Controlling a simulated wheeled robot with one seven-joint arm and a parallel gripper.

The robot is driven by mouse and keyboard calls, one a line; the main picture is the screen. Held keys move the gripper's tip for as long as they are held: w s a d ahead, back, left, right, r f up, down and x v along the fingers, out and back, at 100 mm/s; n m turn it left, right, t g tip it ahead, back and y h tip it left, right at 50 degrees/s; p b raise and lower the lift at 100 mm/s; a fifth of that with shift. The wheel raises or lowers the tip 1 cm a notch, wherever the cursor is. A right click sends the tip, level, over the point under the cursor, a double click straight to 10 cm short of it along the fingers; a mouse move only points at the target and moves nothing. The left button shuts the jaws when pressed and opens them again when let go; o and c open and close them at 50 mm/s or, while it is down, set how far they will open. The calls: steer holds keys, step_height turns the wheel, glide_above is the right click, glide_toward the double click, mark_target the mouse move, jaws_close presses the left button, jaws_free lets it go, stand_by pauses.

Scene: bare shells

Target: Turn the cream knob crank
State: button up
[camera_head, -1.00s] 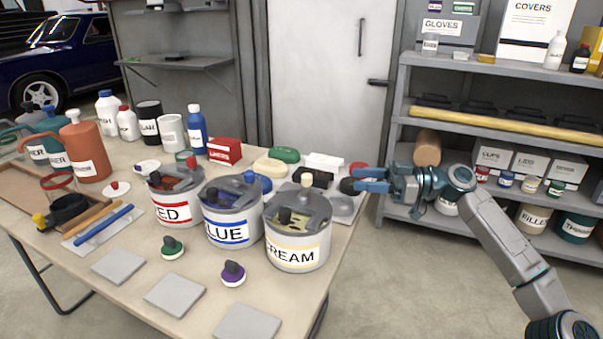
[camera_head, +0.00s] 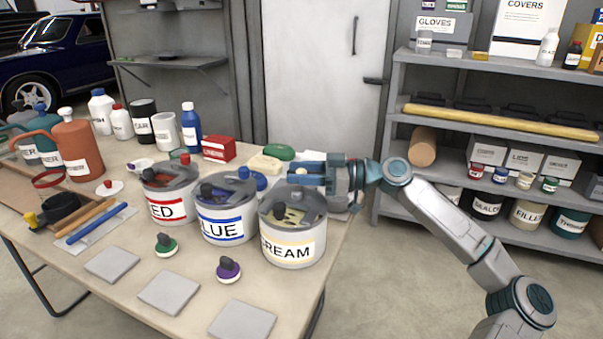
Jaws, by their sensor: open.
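The cream pot (camera_head: 292,243) stands at the right end of a row of pots on the table, with a grey lid and a CREAM label. Its crank has a dark knob (camera_head: 278,211) standing up at the lid's front left. My gripper (camera_head: 292,173) is open, with its blue fingers pointing left, and appears above and behind the back of the cream pot's lid. It looks apart from the dark knob. I cannot tell its exact height over the lid.
The blue pot (camera_head: 225,226) and red pot (camera_head: 166,208) stand close on the left. A purple knob (camera_head: 228,269) and a grey square plate (camera_head: 242,320) lie in front. Behind are a green object (camera_head: 279,152) and a red box (camera_head: 219,148). Shelves stand at the right.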

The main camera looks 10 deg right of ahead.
jaws_close()
steer(key=shift+w+a+r+n+g+y+p, duration=0.15)
steer(key=shift+n+g+p, duration=0.1)
steer(key=shift+n+g, duration=0.35)
steer(key=shift+a+f+n+g+y+p, duration=0.1)
steer(key=shift+a+n+g+p, duration=0.2)
steer(key=shift+g, duration=0.5)
steer(key=shift+w+a+r+n+g+y+p, duration=0.1)
steer(key=shift+n+g+y+p, duration=0.05)
steer(key=shift+n+g, duration=0.45)
steer(key=shift+a+n+g+p, duration=0.25)
steer(key=shift+n+g, duration=0.4)
steer(key=shift+g, duration=0.5)
steer(key=shift+a+n+g+p, duration=0.15)
steer(key=shift+n+g+p, duration=0.15)
steer(key=shift+n+g, duration=0.6)
steer(key=shift+m+g, duration=0.25)
jaws_free()
steer(key=w+d+p, duration=0.1)
steer(key=w+d, duration=0.1)
steer(key=d, duration=1.1)
steer(key=shift+w+d, duration=0.3)
steer(key=shift+p, duration=0.3)
